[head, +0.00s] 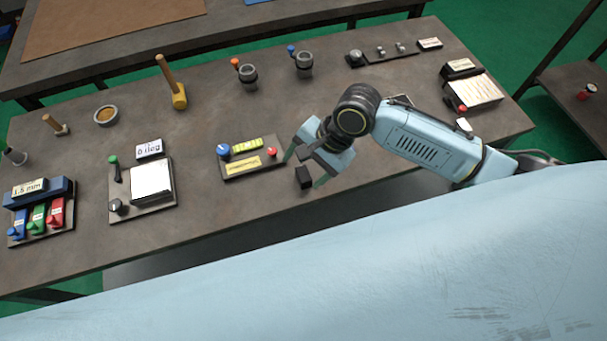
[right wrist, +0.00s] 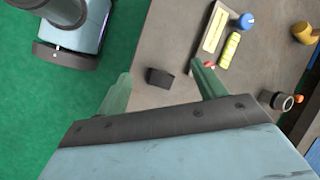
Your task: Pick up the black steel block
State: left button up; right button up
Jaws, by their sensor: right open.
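The black steel block (head: 304,178) stands on the dark table near its front edge, just right of a small control panel. It also shows in the right wrist view (right wrist: 159,78), lying between the lines of the two fingers and beyond their tips. My right gripper (head: 304,168) is open above the block, with one green finger on each side of it in the head view. In the right wrist view the right gripper (right wrist: 160,88) is empty, and I see no contact with the block. My left gripper is not in view.
The control panel (head: 240,167) with blue and red knobs sits close left of the block. Further left are a white-plate panel (head: 150,181) and a coloured-lever unit (head: 41,208).

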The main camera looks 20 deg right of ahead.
aim_at(304, 173)
jog(key=w+d+r+m+g, duration=0.1)
jog(key=w+d+r+m, duration=0.2)
jog(key=d+m, duration=0.3)
jog(key=shift+m+h, duration=0.4)
jog(key=shift+m, duration=0.2)
jog(key=b+x, duration=0.1)
jog(key=x, duration=1.2)
jog(key=shift+w+a+f+b, duration=0.15)
jog(key=shift+a+b, duration=0.15)
jog(key=shift+b, duration=0.1)
jog(key=shift+c, duration=0.3)
jog(key=c, duration=1.3)
